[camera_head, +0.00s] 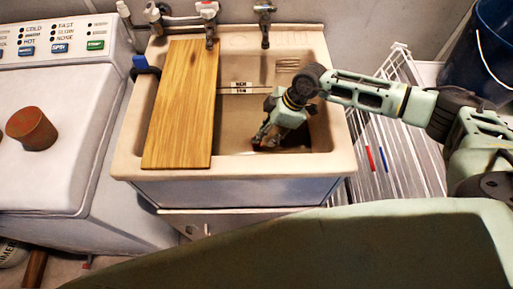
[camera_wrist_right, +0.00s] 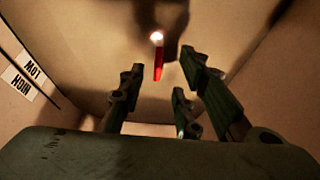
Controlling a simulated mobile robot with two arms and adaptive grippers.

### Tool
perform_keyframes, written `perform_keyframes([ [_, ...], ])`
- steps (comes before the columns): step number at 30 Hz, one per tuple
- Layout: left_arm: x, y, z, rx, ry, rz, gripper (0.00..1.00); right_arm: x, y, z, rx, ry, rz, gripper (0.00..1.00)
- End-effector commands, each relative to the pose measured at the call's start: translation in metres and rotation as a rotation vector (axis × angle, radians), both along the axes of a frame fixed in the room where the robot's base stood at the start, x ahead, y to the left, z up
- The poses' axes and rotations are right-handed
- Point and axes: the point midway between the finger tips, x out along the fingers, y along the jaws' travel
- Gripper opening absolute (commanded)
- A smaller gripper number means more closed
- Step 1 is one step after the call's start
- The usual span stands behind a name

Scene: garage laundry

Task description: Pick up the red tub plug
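My right gripper (camera_head: 268,137) reaches down into the sink basin, right of the wooden board. In the right wrist view its fingers (camera_wrist_right: 164,80) are spread apart with nothing between them. Beyond the fingertips in that view, a narrow bright red thing (camera_wrist_right: 158,64) with a glowing white end shows against the basin surface, in a dark shadow; it may be the tub plug, but I cannot make out its full shape. It is hidden in the head view. A rust-red, tapered, stopper-like object (camera_head: 32,128) stands on the washing machine lid. My left gripper is out of view.
The wooden board (camera_head: 182,105) covers the left part of the sink (camera_head: 128,157). Taps (camera_head: 264,22) stand along its back rim. The washing machine (camera_head: 60,165) is at left, a white wire rack (camera_head: 400,150) and a blue bucket (camera_head: 485,60) at right.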

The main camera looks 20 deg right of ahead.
Motion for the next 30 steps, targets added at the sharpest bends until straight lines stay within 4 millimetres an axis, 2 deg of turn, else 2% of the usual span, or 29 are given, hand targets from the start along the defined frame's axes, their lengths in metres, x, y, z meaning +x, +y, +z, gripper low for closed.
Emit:
perform_keyframes([
  [13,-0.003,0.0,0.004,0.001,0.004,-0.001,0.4,0.01,0.025,-0.052,-0.001,0.001,0.0,0.3],
  [16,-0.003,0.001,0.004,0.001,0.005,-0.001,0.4,0.011,0.027,-0.058,-0.001,0.001,-0.001,0.3],
  [23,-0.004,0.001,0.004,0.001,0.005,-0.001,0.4,0.011,0.027,-0.059,-0.001,0.0,0.0,0.3],
  [30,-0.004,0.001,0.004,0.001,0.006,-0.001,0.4,0.011,0.027,-0.059,-0.001,-0.001,0.0,0.1],
])
